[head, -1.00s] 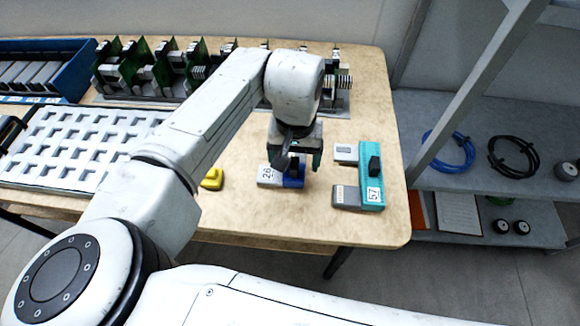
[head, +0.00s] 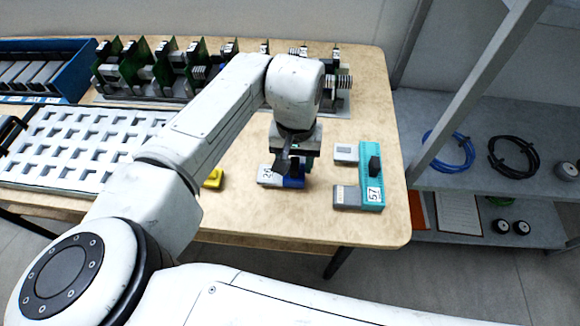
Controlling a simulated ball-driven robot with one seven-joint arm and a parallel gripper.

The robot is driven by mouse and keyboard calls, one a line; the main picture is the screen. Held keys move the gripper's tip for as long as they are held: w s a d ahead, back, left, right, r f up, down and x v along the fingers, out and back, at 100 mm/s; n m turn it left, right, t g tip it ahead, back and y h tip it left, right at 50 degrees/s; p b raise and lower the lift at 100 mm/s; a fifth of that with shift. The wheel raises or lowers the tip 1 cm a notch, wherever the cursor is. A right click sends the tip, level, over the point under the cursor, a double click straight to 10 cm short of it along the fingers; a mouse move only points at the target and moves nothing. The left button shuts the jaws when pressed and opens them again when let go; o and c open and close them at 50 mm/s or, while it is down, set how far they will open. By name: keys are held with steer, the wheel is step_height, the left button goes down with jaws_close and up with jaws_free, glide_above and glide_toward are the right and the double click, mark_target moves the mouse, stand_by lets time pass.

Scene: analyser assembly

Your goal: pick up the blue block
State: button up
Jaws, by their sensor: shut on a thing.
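The blue block (head: 293,183) is on the wooden table (head: 345,225), right against a grey and white part with a number label (head: 267,174). My gripper (head: 292,168) points down over the blue block, with its fingers at the block's top. It is shut on the block; the fingers and my wrist hide much of the block's upper part. I cannot tell whether the block touches the table.
A teal block labelled 57 (head: 371,175) stands to the right with grey pieces beside it. A yellow piece (head: 214,178) lies to the left. A white slotted tray (head: 75,150) and a row of green boards (head: 165,68) are farther left and behind. The table's front is clear.

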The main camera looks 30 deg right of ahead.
steer(key=shift+c, duration=0.5)
steer(key=shift+r, duration=0.6)
steer(key=r, duration=0.2)
steer(key=shift+s+a+r, duration=0.15)
steer(key=shift+s+r, duration=0.05)
steer(key=shift+r, duration=0.15)
steer(key=s+a+r, duration=0.7)
steer(key=s+r, duration=0.2)
steer(key=s, duration=0.2)
steer(key=shift+a, duration=0.2)
steer(key=shift+s, duration=0.1)
steer(key=shift+f+b, duration=4.25)
steer(key=shift+f, duration=2.2)
